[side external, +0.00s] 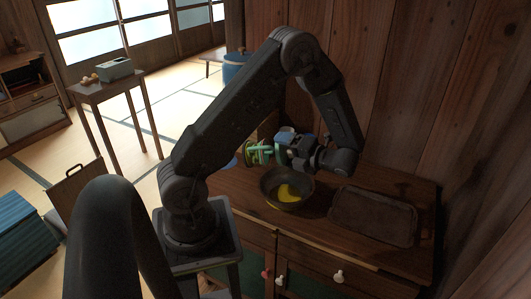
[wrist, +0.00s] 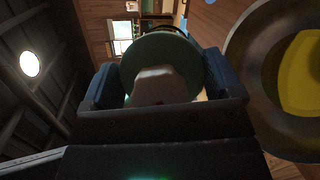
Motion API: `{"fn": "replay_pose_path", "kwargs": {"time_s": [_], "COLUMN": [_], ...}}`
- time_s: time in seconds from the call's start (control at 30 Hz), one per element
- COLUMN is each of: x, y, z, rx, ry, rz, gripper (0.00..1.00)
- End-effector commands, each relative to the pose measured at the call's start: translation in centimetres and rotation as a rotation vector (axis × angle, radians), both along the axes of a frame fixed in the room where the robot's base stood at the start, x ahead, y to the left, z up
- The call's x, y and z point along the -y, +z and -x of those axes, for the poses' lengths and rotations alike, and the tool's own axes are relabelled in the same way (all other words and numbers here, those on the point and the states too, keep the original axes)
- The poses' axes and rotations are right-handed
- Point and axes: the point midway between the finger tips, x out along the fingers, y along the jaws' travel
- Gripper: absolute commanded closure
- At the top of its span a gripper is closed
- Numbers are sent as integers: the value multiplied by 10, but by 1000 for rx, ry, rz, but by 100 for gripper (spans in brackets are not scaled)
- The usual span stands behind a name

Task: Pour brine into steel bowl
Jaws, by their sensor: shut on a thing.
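A dark, round metal bowl (side external: 308,184) sits on the wooden cabinet top, with yellow matter (side external: 288,193) inside. In the wrist view, the bowl (wrist: 247,65) fills the right side and the yellow (wrist: 302,75) shows in it. My gripper (side external: 284,146) is shut on a green vessel (side external: 261,153), above and slightly left of the bowl. The vessel lies roughly on its side, one end toward the left. In the wrist view, the round green end of the vessel (wrist: 184,57) sits between my blue fingers. Its contents are hidden, and I see no stream falling.
A dark rectangular tray (side external: 372,216) lies on the cabinet top (side external: 325,244), right of the bowl. A wooden plank wall (side external: 420,90) stands close behind. A small side table (side external: 108,93) with a grey box stands at far left. Tatami floor between is mostly open.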

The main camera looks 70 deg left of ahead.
Motion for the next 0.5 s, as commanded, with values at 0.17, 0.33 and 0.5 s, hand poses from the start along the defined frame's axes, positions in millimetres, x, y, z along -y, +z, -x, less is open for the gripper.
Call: {"fn": "replay_pose_path", "kwargs": {"time_s": [0.17, 0.33, 0.5], "x": [0, -1, -1], "y": [1, 6, 15], "z": [0, 0, 1], "rx": [0, 84, 265], "ry": [1, 1, 3], "rz": [-2, 44, 149], "gripper": [94, 94, 94]}}
